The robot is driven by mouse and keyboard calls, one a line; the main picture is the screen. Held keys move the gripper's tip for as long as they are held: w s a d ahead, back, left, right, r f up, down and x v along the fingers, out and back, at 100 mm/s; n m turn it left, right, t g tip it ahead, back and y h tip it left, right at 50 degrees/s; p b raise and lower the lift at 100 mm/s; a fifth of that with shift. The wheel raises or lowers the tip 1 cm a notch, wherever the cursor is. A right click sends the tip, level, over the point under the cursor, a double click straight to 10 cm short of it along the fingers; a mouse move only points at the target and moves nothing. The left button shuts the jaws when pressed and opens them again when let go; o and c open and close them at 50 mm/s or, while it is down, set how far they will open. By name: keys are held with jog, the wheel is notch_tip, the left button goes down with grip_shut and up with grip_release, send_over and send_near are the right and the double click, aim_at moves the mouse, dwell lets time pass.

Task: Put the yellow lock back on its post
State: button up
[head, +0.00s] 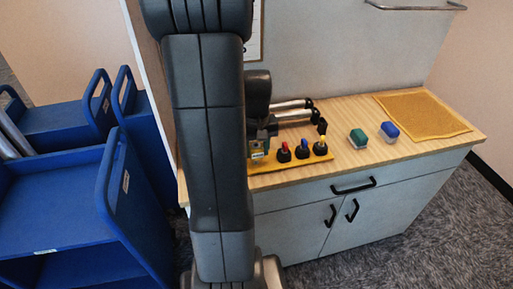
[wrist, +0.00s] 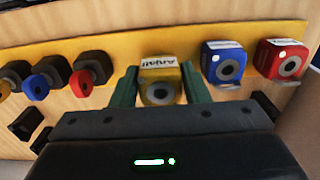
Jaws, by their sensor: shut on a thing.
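The yellow lock (wrist: 160,82), a small block with a white label on top and a dark round front, sits between the green fingertips of my gripper (wrist: 160,90) in the wrist view. My gripper is shut on it. The lock is in line with a blue lock (wrist: 223,64) and a red lock (wrist: 281,60) along the yellow board (wrist: 115,48). I cannot tell whether it is seated on a post; any post behind it is hidden. In the head view, my gripper (head: 258,154) is low over the board's left end, partly behind my arm.
Black knobs with red (head: 284,150), blue (head: 303,148) and yellow (head: 320,146) parts stand along the board. Green (head: 358,138) and blue (head: 390,131) blocks and an ochre mat (head: 424,113) lie farther right on the wooden counter (head: 350,165). Blue carts (head: 75,190) stand left.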

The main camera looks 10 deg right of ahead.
aim_at(257, 156)
jog(key=shift+f, duration=0.3)
jog(key=shift+s+f+b, duration=0.1)
jog(key=shift+f+b, duration=0.65)
jog(key=shift+f+b, duration=0.35)
jog(key=shift+f, duration=0.15)
dwell(0.4)
jog(key=o, duration=1.2)
jog(key=shift+c, duration=0.2)
jog(key=shift+r, duration=0.1)
notch_tip(257, 156, up, 14)
jog(key=shift+f, duration=0.25)
